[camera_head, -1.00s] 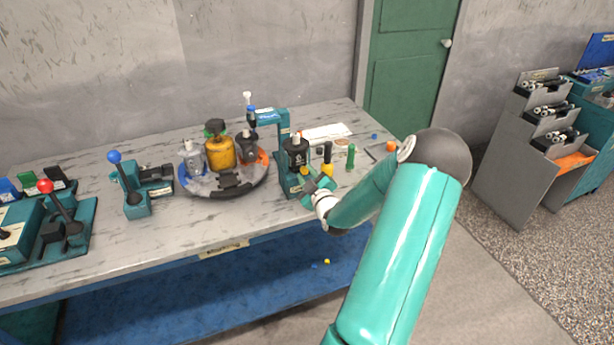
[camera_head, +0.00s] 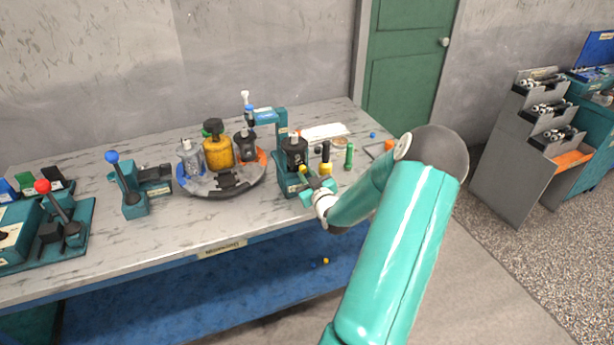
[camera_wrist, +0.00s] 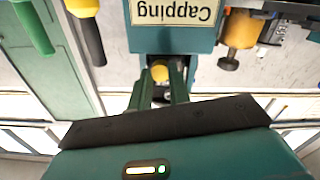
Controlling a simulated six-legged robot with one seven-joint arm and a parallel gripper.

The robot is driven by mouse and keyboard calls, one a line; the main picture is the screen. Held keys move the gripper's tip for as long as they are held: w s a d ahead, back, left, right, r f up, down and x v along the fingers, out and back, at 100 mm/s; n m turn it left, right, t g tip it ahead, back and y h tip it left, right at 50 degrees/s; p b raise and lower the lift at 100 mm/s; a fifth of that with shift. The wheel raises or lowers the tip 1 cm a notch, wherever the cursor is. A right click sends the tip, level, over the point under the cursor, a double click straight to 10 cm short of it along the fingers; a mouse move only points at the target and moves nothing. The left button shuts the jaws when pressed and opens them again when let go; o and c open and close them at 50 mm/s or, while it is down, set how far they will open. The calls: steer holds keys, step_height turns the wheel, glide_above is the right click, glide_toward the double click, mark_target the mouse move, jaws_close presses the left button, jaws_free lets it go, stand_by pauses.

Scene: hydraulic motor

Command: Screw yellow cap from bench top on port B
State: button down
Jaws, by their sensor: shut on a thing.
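The yellow cap (camera_wrist: 160,72) sits between the tips of my gripper (camera_wrist: 160,88), which is shut on it. In the head view the cap (camera_head: 303,169) is a small yellow spot in front of the teal capping station (camera_head: 286,184), with my gripper (camera_head: 311,180) close by. The station bears a "Capping" label (camera_wrist: 175,12), upside down in the wrist view. A dark motor (camera_head: 294,153) stands upright in the station. I cannot make out port B or tell whether the cap touches it.
A yellow-and-black screwdriver (camera_head: 326,160) and a green one (camera_head: 349,157) stand right of the station. A round carousel (camera_head: 205,190) with several motors is to its left. A teal lever device (camera_head: 136,207) stands farther left.

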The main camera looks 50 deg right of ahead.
steer(key=shift+s+f, duration=0.2)
steer(key=shift+f, duration=0.05)
steer(key=m, duration=0.3)
steer(key=shift+m, duration=0.4)
steer(key=c, duration=1.5)
jaws_free()
steer(key=shift+w, duration=0.1)
steer(key=shift+r, duration=0.15)
steer(key=shift+w+r, duration=0.15)
steer(key=n, duration=0.3)
steer(key=shift+w+r+n, duration=0.1)
steer(key=shift+w+n, duration=0.05)
steer(key=shift+n, duration=0.25)
steer(key=n, duration=0.5)
steer(key=shift+n, duration=0.3)
steer(key=shift+s, duration=0.2)
